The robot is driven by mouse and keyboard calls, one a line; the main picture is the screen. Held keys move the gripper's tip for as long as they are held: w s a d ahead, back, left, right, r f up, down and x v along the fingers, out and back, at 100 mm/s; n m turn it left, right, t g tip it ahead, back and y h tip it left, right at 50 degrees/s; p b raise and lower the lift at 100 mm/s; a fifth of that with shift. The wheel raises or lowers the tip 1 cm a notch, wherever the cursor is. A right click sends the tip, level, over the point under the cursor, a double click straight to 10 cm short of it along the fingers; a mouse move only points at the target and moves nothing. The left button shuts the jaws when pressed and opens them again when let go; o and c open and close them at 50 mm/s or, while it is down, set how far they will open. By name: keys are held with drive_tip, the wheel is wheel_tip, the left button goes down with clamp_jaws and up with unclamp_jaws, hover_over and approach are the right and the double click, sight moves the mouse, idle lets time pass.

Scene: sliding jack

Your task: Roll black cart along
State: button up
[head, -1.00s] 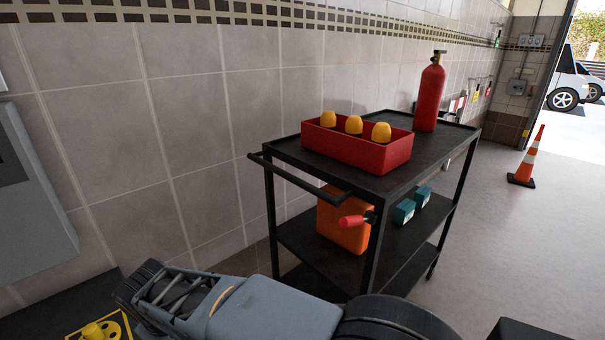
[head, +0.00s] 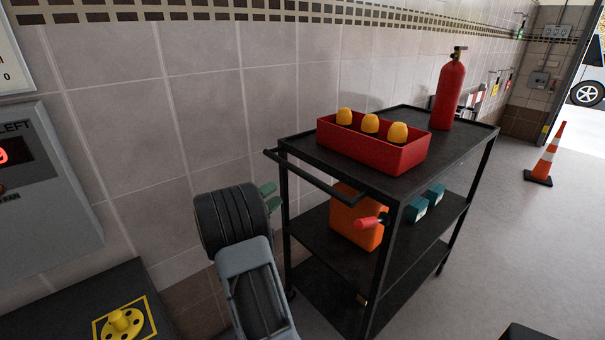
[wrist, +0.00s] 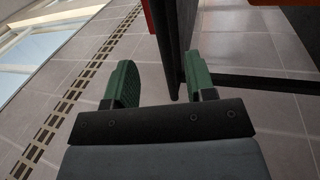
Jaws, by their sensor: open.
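The black cart (head: 343,233) stands along the tiled wall, with two shelves below its top. Its black push handle (head: 318,180) sticks out at the near end. My gripper (head: 270,196) is left of the cart's near left post, a little below the handle's left end, apart from it in the head view. In the wrist view my gripper (wrist: 162,82) has its two green fingers spread. A dark bar of the cart (wrist: 172,45) shows between them, closer to the right finger; I cannot tell whether it is the handle or whether it lies between the jaws in depth.
The cart carries a red box (head: 372,146) with yellow pieces, a red extinguisher (head: 448,92), an orange container (head: 355,220) and teal boxes (head: 426,202). A traffic cone (head: 545,155) stands at right. A grey wall box (head: 45,190) is at left.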

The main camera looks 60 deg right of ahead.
sight(303, 174)
drive_tip(key=p+x, duration=0.2)
drive_tip(key=x, duration=1)
drive_tip(key=shift+d, duration=0.15)
clamp_jaws()
